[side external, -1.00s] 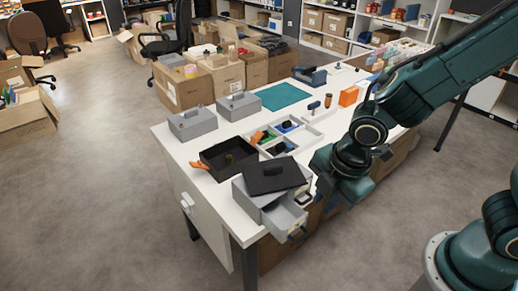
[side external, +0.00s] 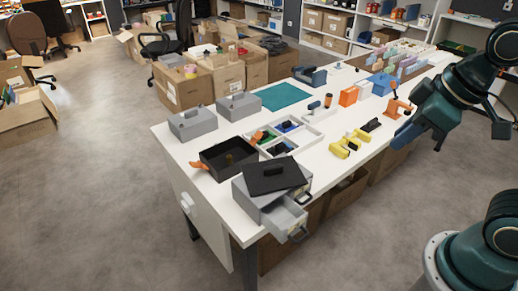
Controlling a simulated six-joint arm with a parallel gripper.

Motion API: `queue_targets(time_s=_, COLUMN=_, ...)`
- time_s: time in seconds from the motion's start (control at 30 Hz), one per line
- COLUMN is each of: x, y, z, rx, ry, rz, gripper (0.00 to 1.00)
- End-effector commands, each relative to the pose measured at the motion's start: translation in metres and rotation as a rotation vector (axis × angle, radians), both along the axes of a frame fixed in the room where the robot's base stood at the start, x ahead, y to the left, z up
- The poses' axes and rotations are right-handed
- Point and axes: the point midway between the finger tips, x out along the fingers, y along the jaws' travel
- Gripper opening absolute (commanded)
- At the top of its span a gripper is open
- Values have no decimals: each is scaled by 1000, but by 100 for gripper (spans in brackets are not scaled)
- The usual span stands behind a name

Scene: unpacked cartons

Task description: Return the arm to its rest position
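My arm comes in from the right edge in the side external view, dark teal. My gripper (side external: 424,134) hangs at the end of it, beside the right long edge of the white table (side external: 222,222). It is small and dark here, and its fingers cannot be made out well enough to tell open from shut. I see nothing clearly held in it.
A grey drawer box (side external: 262,206) with a black lid on top stands at the near table corner, its drawer (side external: 285,218) pulled out. A black tray (side external: 228,158), a white divided tray (side external: 268,141), yellow clamps (side external: 347,146) and an orange tool (side external: 397,108) lie on the table.

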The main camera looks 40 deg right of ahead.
Motion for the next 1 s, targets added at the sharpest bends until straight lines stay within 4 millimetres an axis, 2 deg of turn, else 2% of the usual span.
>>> queue_targets(time_s=0.13, x=-18, y=-12, z=13, rx=55, ry=-36, rz=-152, gripper=18)
queue_targets(time_s=0.33, x=-32, y=-18, z=21, rx=101, ry=-56, rz=-266, gripper=18)
queue_targets(time_s=1.0, x=-35, y=-19, z=22, rx=108, ry=-60, rz=-287, gripper=18)
